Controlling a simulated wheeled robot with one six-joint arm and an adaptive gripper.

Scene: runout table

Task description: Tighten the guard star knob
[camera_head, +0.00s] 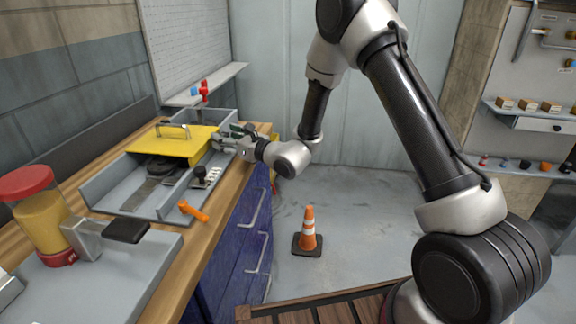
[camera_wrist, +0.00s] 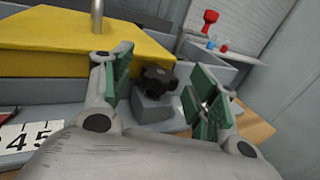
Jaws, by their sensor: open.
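The guard star knob (camera_wrist: 158,80) is black and lobed, and sits on a grey block (camera_wrist: 150,108) beside the yellow guard (camera_wrist: 60,62) in the wrist view. My gripper (camera_wrist: 158,74) is open, with one green-padded finger on each side of the knob in that picture. Gaps show between the knob and both pads, so nothing is held. In the head view my gripper (camera_head: 229,135) is at the right end of the yellow guard (camera_head: 180,148). The star knob cannot be made out there; my gripper appears to cover it.
A grey tray (camera_head: 120,203) holds another black knob (camera_head: 200,173) and an orange lever (camera_head: 193,212). A red-lidded jar (camera_head: 42,215) stands at front left. Red and blue items (camera_wrist: 209,22) are on a shelf behind. An orange cone (camera_head: 308,230) stands on the floor.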

